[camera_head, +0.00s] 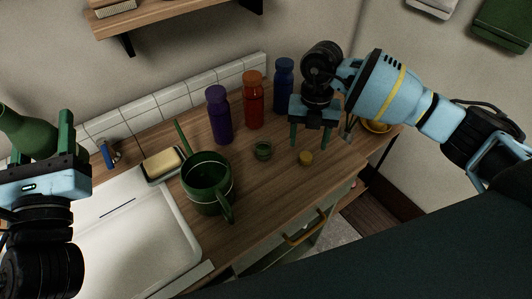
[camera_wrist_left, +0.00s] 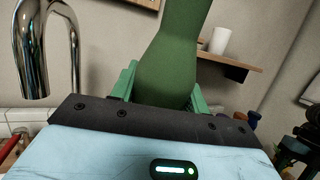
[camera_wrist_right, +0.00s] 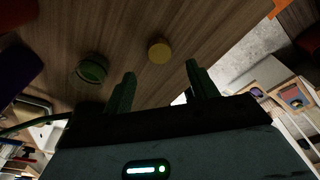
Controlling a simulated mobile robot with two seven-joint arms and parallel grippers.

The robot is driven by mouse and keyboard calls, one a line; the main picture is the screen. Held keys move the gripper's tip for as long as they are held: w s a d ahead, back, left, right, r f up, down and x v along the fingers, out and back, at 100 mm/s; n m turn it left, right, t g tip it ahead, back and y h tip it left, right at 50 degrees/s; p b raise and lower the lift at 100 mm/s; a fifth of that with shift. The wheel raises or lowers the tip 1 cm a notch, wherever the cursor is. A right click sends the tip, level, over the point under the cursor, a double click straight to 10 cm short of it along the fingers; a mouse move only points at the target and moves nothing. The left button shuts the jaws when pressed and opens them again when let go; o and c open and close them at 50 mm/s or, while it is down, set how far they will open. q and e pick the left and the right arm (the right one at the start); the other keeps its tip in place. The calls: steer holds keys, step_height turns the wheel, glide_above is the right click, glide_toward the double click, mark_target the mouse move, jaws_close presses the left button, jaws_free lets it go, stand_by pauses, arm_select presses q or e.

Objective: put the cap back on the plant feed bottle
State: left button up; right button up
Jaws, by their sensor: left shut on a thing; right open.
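My left gripper (camera_head: 40,135) is shut on a green bottle (camera_head: 24,131) at the far left, above the sink; the bottle also fills the middle of the left wrist view (camera_wrist_left: 178,55). Its mouth is out of view. A small round green cap-like piece (camera_head: 263,151) lies on the wooden counter, also seen in the right wrist view (camera_wrist_right: 92,69). A small yellow disc or cap (camera_head: 305,158) lies to its right, also in the right wrist view (camera_wrist_right: 159,50). My right gripper (camera_head: 309,143) is open and empty, fingers down, above the counter near the yellow piece.
A green watering can (camera_head: 208,185) stands left of the small pieces. Purple (camera_head: 219,117), red (camera_head: 253,101) and blue (camera_head: 284,84) bottles stand behind. A soap dish (camera_head: 162,163) sits by the white sink (camera_head: 135,240). Counter (camera_head: 262,200) in front is clear.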

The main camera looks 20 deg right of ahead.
mark_target(306, 156)
steer(key=shift+f, duration=2.6)
steer(key=c, duration=1.1)
steer(key=shift+o, duration=0.2)
